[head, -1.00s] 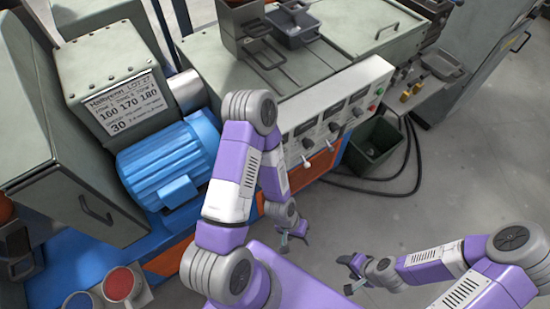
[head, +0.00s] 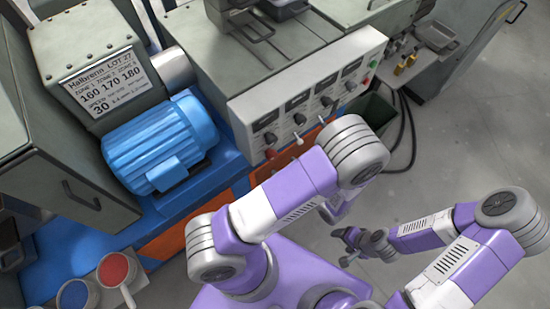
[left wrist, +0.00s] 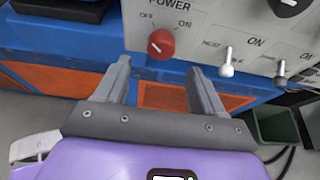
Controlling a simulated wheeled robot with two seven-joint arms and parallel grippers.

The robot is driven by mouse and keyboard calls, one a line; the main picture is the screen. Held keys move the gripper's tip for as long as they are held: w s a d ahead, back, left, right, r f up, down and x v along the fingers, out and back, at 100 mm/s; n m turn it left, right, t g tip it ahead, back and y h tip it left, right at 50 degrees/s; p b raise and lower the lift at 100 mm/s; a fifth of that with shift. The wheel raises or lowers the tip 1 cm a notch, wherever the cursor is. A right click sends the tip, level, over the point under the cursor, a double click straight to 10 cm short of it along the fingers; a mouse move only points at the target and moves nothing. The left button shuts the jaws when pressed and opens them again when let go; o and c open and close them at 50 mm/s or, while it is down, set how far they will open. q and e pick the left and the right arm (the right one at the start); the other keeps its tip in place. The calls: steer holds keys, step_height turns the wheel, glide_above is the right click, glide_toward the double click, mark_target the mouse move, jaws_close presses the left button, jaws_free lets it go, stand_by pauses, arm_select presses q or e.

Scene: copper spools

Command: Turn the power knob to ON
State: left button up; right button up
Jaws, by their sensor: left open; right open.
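The red power knob (left wrist: 160,43) is on the grey control panel (left wrist: 208,20) in the left wrist view, under the POWER label with OFF on its left and ON on its right. I cannot tell clearly which way its pointer faces. My left gripper (left wrist: 160,68) is open and empty, its two fingers reaching toward the panel below the knob, one on each side of it in the picture; they appear apart from it. In the head view my left arm hides the left gripper. My right gripper (head: 343,247) is open and empty over the floor, away from the panel.
Two toggle levers (left wrist: 227,62) stick out of the panel right of the knob. A blue ribbed motor (head: 160,145) stands left of the panel. A dark green bin (head: 375,112) is on the floor at its right.

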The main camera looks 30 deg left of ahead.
mark_target(274, 158)
arm_select(q)
steer(key=b+x, duration=0.2)
steer(key=x, duration=0.5)
steer(key=shift+w+a, duration=0.1)
steer(key=shift+w, duration=0.05)
